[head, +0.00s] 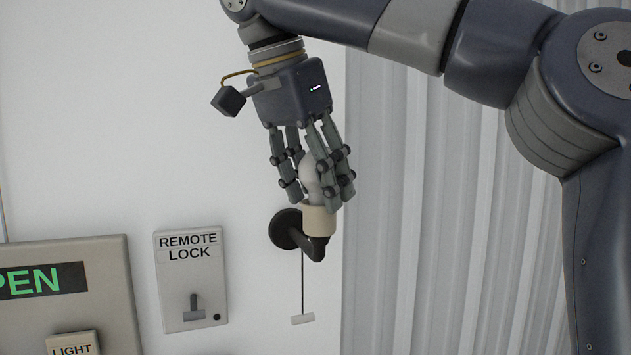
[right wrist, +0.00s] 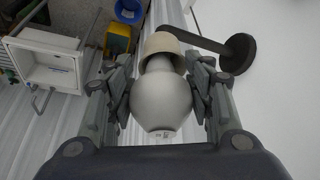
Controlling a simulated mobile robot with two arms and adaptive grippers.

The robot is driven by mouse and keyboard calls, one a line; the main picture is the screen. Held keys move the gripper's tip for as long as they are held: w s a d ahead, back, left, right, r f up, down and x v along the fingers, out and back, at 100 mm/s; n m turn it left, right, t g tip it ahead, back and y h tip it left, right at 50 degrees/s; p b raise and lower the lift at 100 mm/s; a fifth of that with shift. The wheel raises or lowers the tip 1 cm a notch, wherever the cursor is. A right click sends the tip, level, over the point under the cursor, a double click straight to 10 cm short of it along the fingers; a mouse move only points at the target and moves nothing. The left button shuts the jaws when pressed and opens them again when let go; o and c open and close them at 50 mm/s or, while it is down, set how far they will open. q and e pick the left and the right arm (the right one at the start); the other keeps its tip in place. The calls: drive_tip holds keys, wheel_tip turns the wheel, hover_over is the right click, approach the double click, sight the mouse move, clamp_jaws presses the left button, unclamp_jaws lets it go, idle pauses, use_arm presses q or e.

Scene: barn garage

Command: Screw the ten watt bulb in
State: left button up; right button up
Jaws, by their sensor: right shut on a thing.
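A white bulb (head: 309,178) is between the fingers of my right gripper (head: 319,185), which is shut on it. In the right wrist view the bulb (right wrist: 160,103) is gripped from both sides by the right gripper (right wrist: 160,98), with small dark print on its rounded end. The bulb's base end meets a cream socket (head: 319,221), which also shows in the right wrist view (right wrist: 163,46). I cannot tell how deep it sits. The socket is on a dark wall bracket (head: 287,229) with a pull cord (head: 302,320). My left gripper is not in view.
A "REMOTE LOCK" plate (head: 190,275) with a small lever is on the wall to the left. A panel (head: 110,270) with a lit "OPEN" sign and a "LIGHT" switch (head: 73,344) is further left. In the right wrist view, a white sink (right wrist: 48,62), yellow bin (right wrist: 117,42) and blue bucket (right wrist: 128,10) show.

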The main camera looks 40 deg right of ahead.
drive_tip(key=shift+d+m, duration=0.1)
drive_tip(key=shift+m, duration=0.3)
drive_tip(key=o, duration=0.8)
drive_tip(key=shift+o, duration=0.4)
drive_tip(key=shift+s+d, duration=0.15)
drive_tip(key=shift+d, duration=0.2)
drive_tip(key=shift+a, duration=0.1)
drive_tip(key=shift+a+r, duration=0.15)
drive_tip(key=shift+r, duration=0.4)
drive_tip(key=s+a, duration=0.1)
drive_tip(key=a, duration=1)
drive_tip(key=shift+s+a, duration=0.35)
drive_tip(key=shift+s, duration=0.05)
drive_tip(key=shift+f, duration=0.1)
